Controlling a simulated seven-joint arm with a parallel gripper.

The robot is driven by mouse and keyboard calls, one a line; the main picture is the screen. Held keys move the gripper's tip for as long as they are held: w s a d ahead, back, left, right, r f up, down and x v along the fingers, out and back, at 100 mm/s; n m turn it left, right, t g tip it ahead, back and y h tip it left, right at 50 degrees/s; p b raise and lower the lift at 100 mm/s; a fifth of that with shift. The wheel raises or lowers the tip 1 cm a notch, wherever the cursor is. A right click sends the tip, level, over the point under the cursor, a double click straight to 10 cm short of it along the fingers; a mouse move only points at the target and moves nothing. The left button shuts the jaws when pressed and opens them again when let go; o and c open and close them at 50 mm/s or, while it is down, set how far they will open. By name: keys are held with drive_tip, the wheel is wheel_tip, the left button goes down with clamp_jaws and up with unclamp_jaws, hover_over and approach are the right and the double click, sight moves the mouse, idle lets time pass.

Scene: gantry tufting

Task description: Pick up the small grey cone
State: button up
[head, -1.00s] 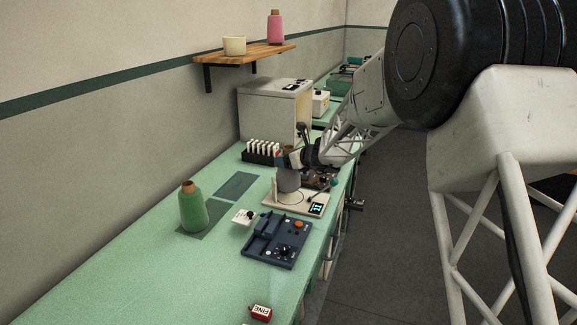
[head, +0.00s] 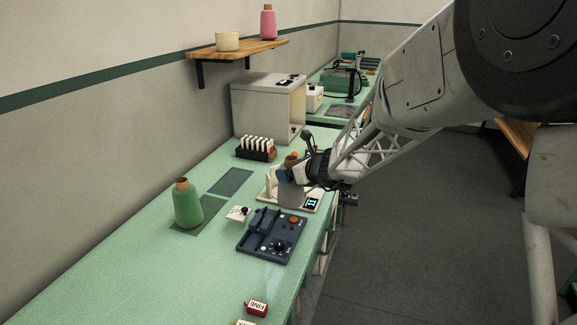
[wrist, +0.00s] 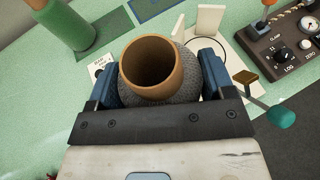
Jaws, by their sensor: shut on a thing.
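The small grey cone (head: 291,195) has a grey wound body and an open brown core. It is in front of the cream device with a lit display (head: 312,203) and hides part of its top. I cannot tell whether its base touches anything. My gripper (head: 292,174) is shut on the cone. In the wrist view, the blue fingers of my gripper (wrist: 158,82) lie on either side of the grey cone (wrist: 188,82), with the brown core opening toward the camera. The lower body is hidden there.
A large green cone (head: 188,206) stands on a dark mat at left. A blue control panel (head: 272,234) sits in front. A rack of white pieces (head: 256,149) is behind. A dial box (wrist: 288,45) is close on the right. The green bench (head: 130,255) is clear at front left.

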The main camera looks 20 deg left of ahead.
drive_tip(key=shift+s+d+r, duration=0.1)
drive_tip(key=shift+s+d, duration=0.25)
drive_tip(key=shift+s, duration=0.2)
drive_tip(key=shift+s+d+r, duration=0.1)
drive_tip(key=shift+s+d, duration=0.2)
drive_tip(key=shift+s, duration=0.25)
drive_tip(key=shift+a, duration=0.1)
drive_tip(key=s+a+r+n+g, duration=0.1)
drive_tip(key=a+n+g, duration=0.3)
drive_tip(key=a, duration=1.1)
drive_tip(key=s+a+r+n+g, duration=0.1)
drive_tip(key=a+r+n+g, duration=0.2)
drive_tip(key=a, duration=1.3)
drive_tip(key=n+g, duration=0.2)
drive_tip(key=g, duration=0.1)
drive_tip(key=shift+a, duration=0.2)
drive_tip(key=shift+f, duration=2.65)
